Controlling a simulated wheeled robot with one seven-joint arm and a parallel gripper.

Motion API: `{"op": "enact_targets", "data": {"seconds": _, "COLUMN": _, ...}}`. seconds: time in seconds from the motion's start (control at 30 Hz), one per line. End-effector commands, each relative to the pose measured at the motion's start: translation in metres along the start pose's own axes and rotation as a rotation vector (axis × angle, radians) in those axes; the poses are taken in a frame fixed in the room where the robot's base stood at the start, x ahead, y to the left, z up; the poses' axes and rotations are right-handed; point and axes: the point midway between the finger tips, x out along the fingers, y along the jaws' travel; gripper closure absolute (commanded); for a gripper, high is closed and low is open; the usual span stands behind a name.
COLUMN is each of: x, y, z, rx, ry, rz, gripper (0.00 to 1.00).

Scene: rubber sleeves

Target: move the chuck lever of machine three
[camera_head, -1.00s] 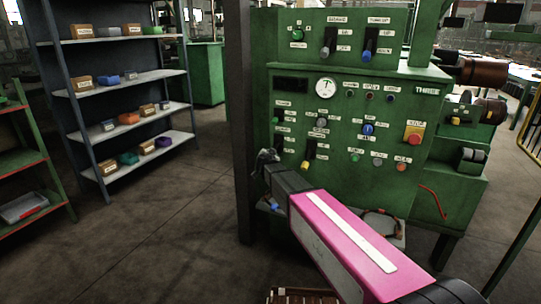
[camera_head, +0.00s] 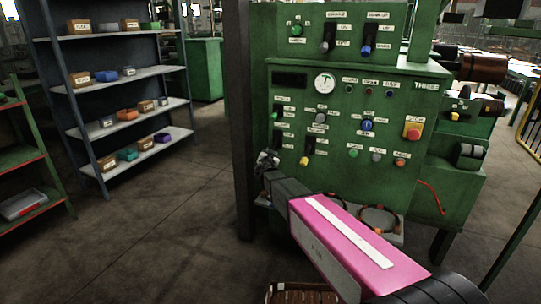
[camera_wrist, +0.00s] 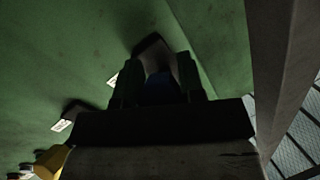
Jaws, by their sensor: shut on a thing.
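Machine three (camera_head: 345,180) is a green cabinet with a "THREE" label and a panel of levers, buttons and a gauge. My gripper (camera_head: 267,160) is at the lower left edge of its front panel, left of a yellow-tipped lever (camera_head: 304,160). In the wrist view my gripper (camera_wrist: 158,82) has its two dark fingers closed around a dark blue lever handle (camera_wrist: 160,88). The handle is in shadow and its base on the panel is mostly hidden. Its label cannot be read. The same yellow-tipped lever (camera_wrist: 50,160) shows at the lower left of the wrist view.
Other controls sit close by, among them a red stop button (camera_head: 412,132) and two upper levers, one blue-tipped (camera_head: 367,48). A dark post (camera_head: 240,130) stands just left of the cabinet. A shelf rack (camera_head: 60,90) stands further left, with open floor between.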

Motion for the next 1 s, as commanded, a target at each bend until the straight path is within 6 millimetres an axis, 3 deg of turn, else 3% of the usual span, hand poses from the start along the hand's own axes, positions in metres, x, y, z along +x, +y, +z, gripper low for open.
{"op": "enact_targets", "data": {"seconds": 0.33, "x": 0.001, "y": 0.0, "z": 0.001, "rx": -0.009, "ry": 0.0, "rz": -0.001, "gripper": 1.0}}
{"op": "enact_targets", "data": {"seconds": 0.37, "x": 0.001, "y": 0.0, "z": 0.001, "rx": -0.009, "ry": 0.0, "rz": -0.001, "gripper": 0.54}}
{"op": "enact_targets", "data": {"seconds": 0.4, "x": 0.001, "y": 0.0, "z": 0.001, "rx": -0.008, "ry": 0.0, "rz": -0.001, "gripper": 0.41}}
{"op": "enact_targets", "data": {"seconds": 0.43, "x": 0.001, "y": 0.0, "z": 0.001, "rx": -0.008, "ry": 0.0, "rz": -0.001, "gripper": 0.39}}
{"op": "enact_targets", "data": {"seconds": 0.77, "x": -0.002, "y": 0.0, "z": 0.001, "rx": -0.005, "ry": 0.0, "rz": 0.0, "gripper": 0.39}}
{"op": "enact_targets", "data": {"seconds": 1.0, "x": -0.025, "y": 0.001, "z": 0.0, "rx": -0.005, "ry": 0.0, "rz": 0.0, "gripper": 0.39}}
